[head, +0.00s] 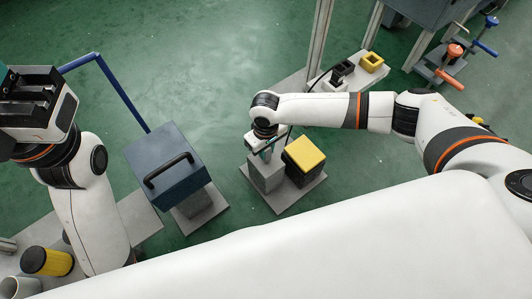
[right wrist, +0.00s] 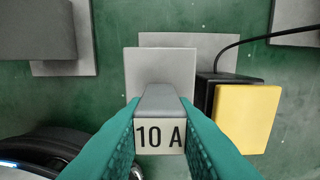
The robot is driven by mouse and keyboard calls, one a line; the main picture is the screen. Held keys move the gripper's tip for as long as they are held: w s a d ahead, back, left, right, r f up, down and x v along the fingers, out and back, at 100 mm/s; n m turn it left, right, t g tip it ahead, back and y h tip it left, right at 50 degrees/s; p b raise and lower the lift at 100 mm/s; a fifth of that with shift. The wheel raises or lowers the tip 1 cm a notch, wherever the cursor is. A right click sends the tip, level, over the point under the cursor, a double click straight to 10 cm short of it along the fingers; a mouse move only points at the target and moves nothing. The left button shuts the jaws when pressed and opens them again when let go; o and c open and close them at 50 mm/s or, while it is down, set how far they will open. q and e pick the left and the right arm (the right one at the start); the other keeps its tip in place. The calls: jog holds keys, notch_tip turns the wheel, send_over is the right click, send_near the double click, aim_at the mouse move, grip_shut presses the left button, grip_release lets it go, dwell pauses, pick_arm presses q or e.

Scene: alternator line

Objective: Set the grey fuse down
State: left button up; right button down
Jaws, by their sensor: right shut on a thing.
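The grey fuse (right wrist: 160,100), with a white "10 A" label, is between the teal fingers of my right gripper (right wrist: 160,130) in the right wrist view. The gripper is shut on it. In the head view my right gripper (head: 264,148) is over a light grey block (head: 267,175), and the fuse is hard to make out. The block's flat top shows behind the fuse in the right wrist view (right wrist: 160,65); I cannot tell whether they touch. My left gripper (head: 36,100) is at the far left of the head view, its fingertips not clearly visible.
A yellow-topped black block (head: 305,153) stands right beside the grey block on the same base plate. A dark blue box with a black handle (head: 165,165) stands to the left. A yellow-and-black cylinder (head: 47,262) is at lower left. A black cable runs behind the blocks.

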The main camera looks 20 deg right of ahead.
jog(key=shift+f, duration=0.3)
jog(key=c, duration=1.2)
grip_release()
jog(key=shift+f, duration=0.15)
